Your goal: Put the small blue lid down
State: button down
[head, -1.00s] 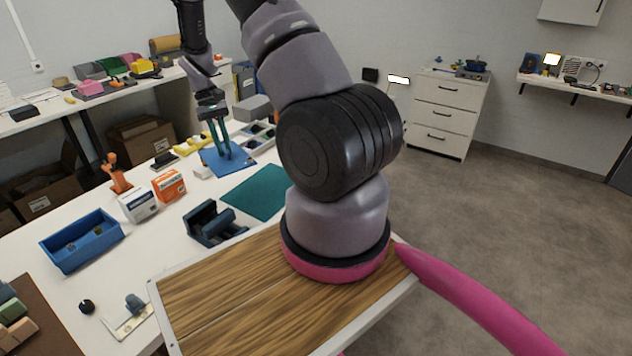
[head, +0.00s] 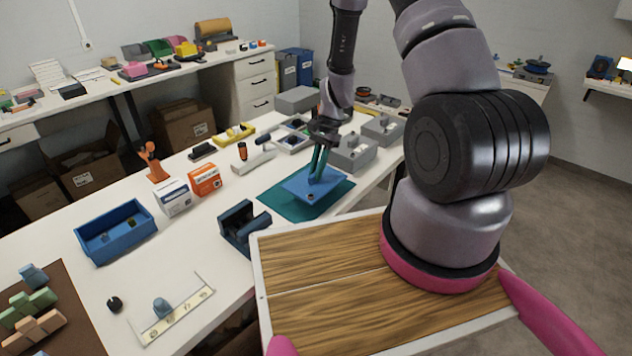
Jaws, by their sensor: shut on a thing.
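The small blue lid (head: 300,189) is a flat blue panel with a dark round spot near its front edge. It is over the dark teal mat (head: 328,204) on the white table. I cannot tell whether it touches the mat or hangs just above it. My gripper (head: 317,172) points down from above with its green fingers shut on the lid near its middle. The fingertips and the grasped part are partly hidden.
A dark blue cradle (head: 238,224) stands in front of the mat. Grey boxes (head: 353,152) stand close behind it. White and orange cartons (head: 205,179) and a blue bin (head: 117,234) are to the left. Bare white table (head: 215,215) lies between.

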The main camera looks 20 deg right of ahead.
jog(key=shift+a+f, duration=0.1)
jog(key=shift+f, duration=1.9)
jog(key=c, duration=0.9)
grip_release()
jog(key=shift+f, duration=0.1)
jog(key=shift+o, duration=0.2)
